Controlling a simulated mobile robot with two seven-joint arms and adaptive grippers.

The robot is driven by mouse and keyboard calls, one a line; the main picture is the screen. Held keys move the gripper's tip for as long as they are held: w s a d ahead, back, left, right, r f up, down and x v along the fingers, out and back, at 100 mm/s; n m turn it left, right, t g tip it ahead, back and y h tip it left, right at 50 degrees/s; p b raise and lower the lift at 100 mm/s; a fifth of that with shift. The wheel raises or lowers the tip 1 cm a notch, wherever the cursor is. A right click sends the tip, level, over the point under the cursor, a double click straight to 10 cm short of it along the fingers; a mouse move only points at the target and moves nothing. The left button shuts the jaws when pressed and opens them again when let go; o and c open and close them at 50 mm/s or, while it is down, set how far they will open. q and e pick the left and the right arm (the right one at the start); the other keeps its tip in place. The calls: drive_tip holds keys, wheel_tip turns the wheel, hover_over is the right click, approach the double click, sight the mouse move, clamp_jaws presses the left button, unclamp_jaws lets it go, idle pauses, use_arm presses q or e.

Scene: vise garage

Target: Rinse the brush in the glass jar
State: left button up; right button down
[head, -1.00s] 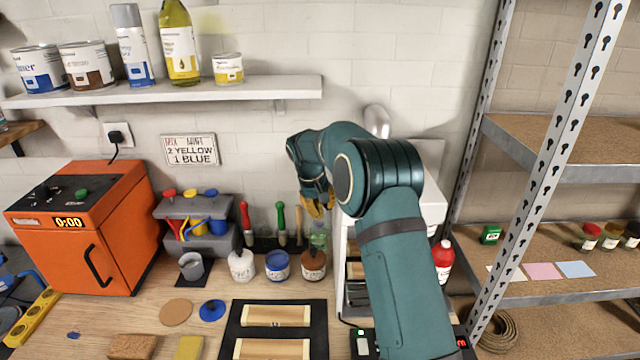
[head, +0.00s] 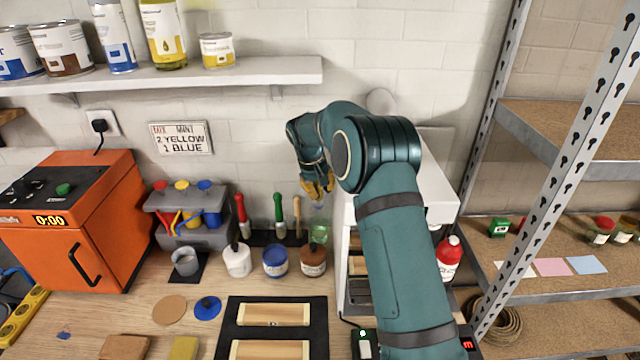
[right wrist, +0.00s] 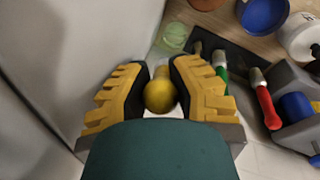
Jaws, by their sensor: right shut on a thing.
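My right gripper (head: 318,188) is shut on a brush, whose round yellow handle end (right wrist: 160,95) shows between the fingers in the right wrist view. The rest of the brush is mostly hidden by the fingers. The glass jar (head: 318,235), greenish and see-through, stands at the back of the bench just below the gripper. It also shows beyond the fingertips in the right wrist view (right wrist: 174,38). I cannot tell whether the bristles are inside the jar. My left gripper is not in view.
A red brush (head: 241,213), a green brush (head: 279,213) and a wooden handle (head: 297,215) stand left of the jar. White, blue and brown pots (head: 313,262) stand in front. A white cabinet (head: 437,185) is close on the right; a shelf (head: 240,73) is above.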

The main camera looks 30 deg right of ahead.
sight(320, 198)
drive_tip(key=x, duration=0.3)
drive_tip(key=shift+a+f, duration=0.25)
drive_tip(key=shift+a, duration=0.05)
drive_tip(key=a+b+x, duration=0.1)
drive_tip(key=b+x, duration=0.3)
drive_tip(key=x, duration=0.2)
drive_tip(key=shift+a+f, duration=0.25)
drive_tip(key=shift+f, duration=0.35)
drive_tip(key=shift+s+r, duration=0.1)
drive_tip(key=shift+d+p+v, duration=0.2)
drive_tip(key=shift+p+v, duration=0.3)
drive_tip(key=shift+v, duration=0.3)
drive_tip(key=shift+d+p+v, duration=0.2)
drive_tip(key=shift+p+v, duration=0.3)
drive_tip(key=shift+v, duration=0.3)
drive_tip(key=shift+d+p+v, duration=0.2)
drive_tip(key=shift+p+v, duration=0.3)
drive_tip(key=shift+v, duration=0.3)
drive_tip(key=shift+d+p+v, duration=0.15)
drive_tip(key=shift+p+v, duration=0.1)
drive_tip(key=shift+v, duration=0.35)
drive_tip(key=shift+d+p+v, duration=0.15)
drive_tip(key=shift+p+v, duration=0.1)
drive_tip(key=shift+v, duration=0.4)
drive_tip(key=shift+d+v, duration=0.15)
drive_tip(key=shift+v, duration=0.55)
drive_tip(key=shift+d+v, duration=0.2)
drive_tip(key=shift+v, duration=0.55)
